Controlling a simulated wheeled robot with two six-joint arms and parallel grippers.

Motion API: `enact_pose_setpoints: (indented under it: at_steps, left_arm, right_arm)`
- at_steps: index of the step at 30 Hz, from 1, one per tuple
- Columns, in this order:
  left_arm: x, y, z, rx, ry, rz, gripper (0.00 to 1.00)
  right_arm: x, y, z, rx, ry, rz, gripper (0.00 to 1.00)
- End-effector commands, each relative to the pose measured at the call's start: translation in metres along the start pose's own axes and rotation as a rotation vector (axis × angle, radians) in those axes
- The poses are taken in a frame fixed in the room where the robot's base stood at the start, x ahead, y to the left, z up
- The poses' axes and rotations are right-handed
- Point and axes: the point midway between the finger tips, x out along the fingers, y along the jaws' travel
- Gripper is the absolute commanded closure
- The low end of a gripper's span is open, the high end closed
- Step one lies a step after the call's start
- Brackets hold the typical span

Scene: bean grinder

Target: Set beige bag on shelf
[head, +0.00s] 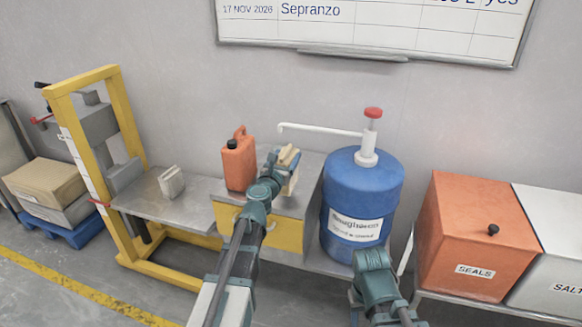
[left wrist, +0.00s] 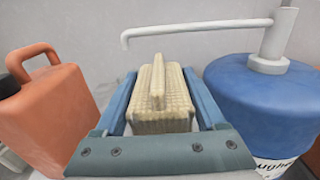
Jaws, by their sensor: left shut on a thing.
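The beige bag (head: 289,156) is a small woven block with a raised ridge on top. It also shows in the left wrist view (left wrist: 150,115), between the two blue fingers. My left gripper (head: 279,166) is shut on it, over the grey metal top (head: 306,172) of a yellow-fronted cabinet. My arm hides the bag's underside, so I cannot tell whether it touches the metal. I cannot tell which surface is the shelf. My right gripper (head: 370,260) is at the lower right, in front of the blue drum; its fingers are not clear.
An orange jerrycan (head: 239,162) stands close left of the bag. A blue drum (head: 362,190) with a white pump spout (head: 320,130) stands right. A yellow-framed press with a grey table (head: 180,207) and small pale block (head: 171,182) is left. Orange (head: 475,240) and white bins stand far right.

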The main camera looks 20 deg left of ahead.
Motion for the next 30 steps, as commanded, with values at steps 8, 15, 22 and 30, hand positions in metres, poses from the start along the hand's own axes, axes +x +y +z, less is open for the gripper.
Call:
enact_pose_setpoints:
  at_steps: [8, 15, 22, 30]
  left_arm:
    - [0.006, -0.004, 0.0, 0.0, 0.0, 0.001, 1.0]
    - [0.016, -0.011, -0.016, 0.0, 0.0, 0.0, 1.0]
    - [0.015, -0.011, -0.039, 0.0, 0.0, 0.001, 1.0]
    - [0.015, -0.011, -0.037, 0.0, 0.0, 0.001, 1.0]
  right_arm:
    - [0.0, 0.0, 0.0, 0.0, 0.0, 0.0, 0.5]
    - [0.016, -0.002, -0.001, 0.0, 0.0, 0.0, 0.5]
    - [0.039, -0.004, -0.002, 0.0, 0.0, 0.0, 0.5]
    - [0.036, -0.004, -0.002, 0.0, 0.0, 0.0, 0.5]
